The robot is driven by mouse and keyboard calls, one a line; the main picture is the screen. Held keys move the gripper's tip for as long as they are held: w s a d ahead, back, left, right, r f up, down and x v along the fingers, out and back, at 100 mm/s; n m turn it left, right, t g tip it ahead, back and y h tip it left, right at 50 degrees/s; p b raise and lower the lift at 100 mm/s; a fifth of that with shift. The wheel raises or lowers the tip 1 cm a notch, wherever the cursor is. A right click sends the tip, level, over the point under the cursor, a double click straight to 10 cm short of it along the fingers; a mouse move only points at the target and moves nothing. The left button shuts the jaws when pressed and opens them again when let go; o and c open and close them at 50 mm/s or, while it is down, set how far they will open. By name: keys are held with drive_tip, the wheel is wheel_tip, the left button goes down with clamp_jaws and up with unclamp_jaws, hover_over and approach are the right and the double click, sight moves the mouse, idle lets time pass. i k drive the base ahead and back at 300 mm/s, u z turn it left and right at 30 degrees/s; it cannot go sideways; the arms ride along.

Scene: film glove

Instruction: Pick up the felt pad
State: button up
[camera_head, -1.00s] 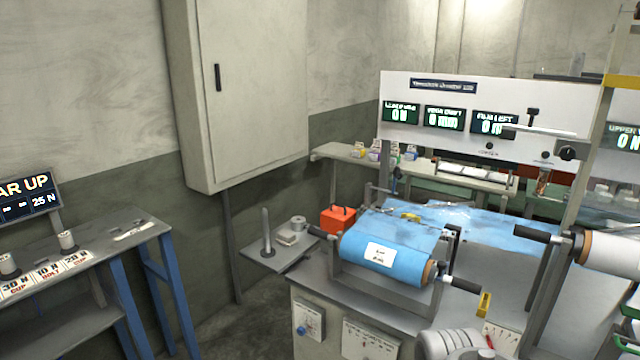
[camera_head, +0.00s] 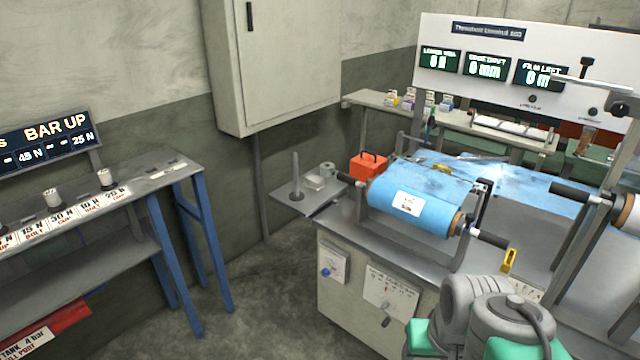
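No thing can be told for sure as the felt pad at this size. A small pale grey block (camera_head: 316,183) lies on the small grey side shelf (camera_head: 290,203), between an upright grey post (camera_head: 296,170) and a short round grey piece (camera_head: 327,169). It may be the pad, but I cannot tell. My grey and green arm shows at the bottom right, in front of the machine bench. My gripper is outside the picture, so its opening and any contact are hidden.
A blue film roll (camera_head: 411,204) sits in its stand on the machine bench, with black handles sticking out. A red box (camera_head: 368,164) is behind it. A blue-legged table (camera_head: 150,177) with labelled weights stands left. Bare floor (camera_head: 262,285) lies between table and bench.

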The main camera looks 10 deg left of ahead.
sight(313, 181)
drive_tip(key=u, duration=0.6)
drive_tip(key=i, duration=1.7)
drive_tip(key=u, duration=1.15)
drive_tip(key=i, duration=1.3)
drive_tip(key=u, duration=0.3)
